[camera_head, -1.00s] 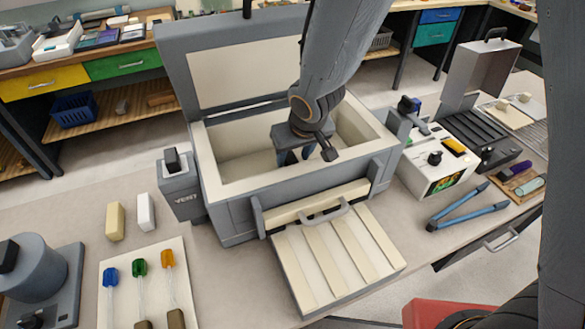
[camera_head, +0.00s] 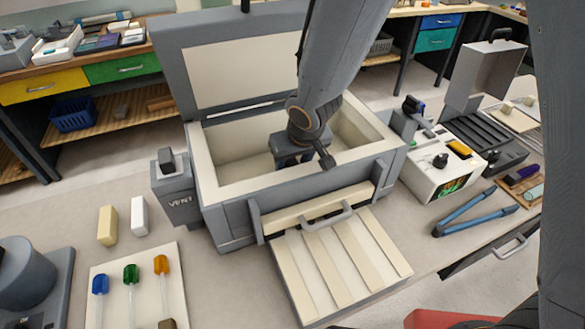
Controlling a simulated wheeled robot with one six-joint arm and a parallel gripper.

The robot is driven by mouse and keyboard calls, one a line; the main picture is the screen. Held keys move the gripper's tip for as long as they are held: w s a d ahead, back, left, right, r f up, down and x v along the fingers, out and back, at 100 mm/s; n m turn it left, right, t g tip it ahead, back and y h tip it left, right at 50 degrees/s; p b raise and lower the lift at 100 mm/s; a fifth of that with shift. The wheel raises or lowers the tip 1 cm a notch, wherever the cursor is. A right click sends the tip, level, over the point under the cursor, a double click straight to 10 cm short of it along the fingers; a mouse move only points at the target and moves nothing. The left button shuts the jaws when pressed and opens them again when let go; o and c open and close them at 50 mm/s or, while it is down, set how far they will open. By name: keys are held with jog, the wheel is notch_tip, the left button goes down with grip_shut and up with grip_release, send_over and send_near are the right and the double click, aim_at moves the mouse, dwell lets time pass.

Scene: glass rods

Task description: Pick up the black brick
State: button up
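No black brick can be made out; the inside floor of the open grey box (camera_head: 228,213) is partly hidden by its front wall and my arm. My gripper (camera_head: 294,166) points down inside this box, near its middle. Its fingers are mostly hidden below the gripper body and behind the box's front wall. I cannot tell whether they are open or shut, or whether they hold anything. A pale yellow brick (camera_head: 107,222) and a white brick (camera_head: 139,216) stand on the table left of the box.
The box's lid (camera_head: 240,55) stands raised behind. A slatted panel with a handle (camera_head: 340,265) lies in front. A vent unit (camera_head: 175,195) adjoins the left side. Glass rods on a white board (camera_head: 145,275) lie front left. Blue tongs (camera_head: 475,211) and a control unit (camera_head: 440,175) are right.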

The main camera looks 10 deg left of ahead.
jog(key=shift+c, duration=0.2)
jog(key=c, duration=1.1)
grip_shut()
jog(key=shift+r, duration=0.1)
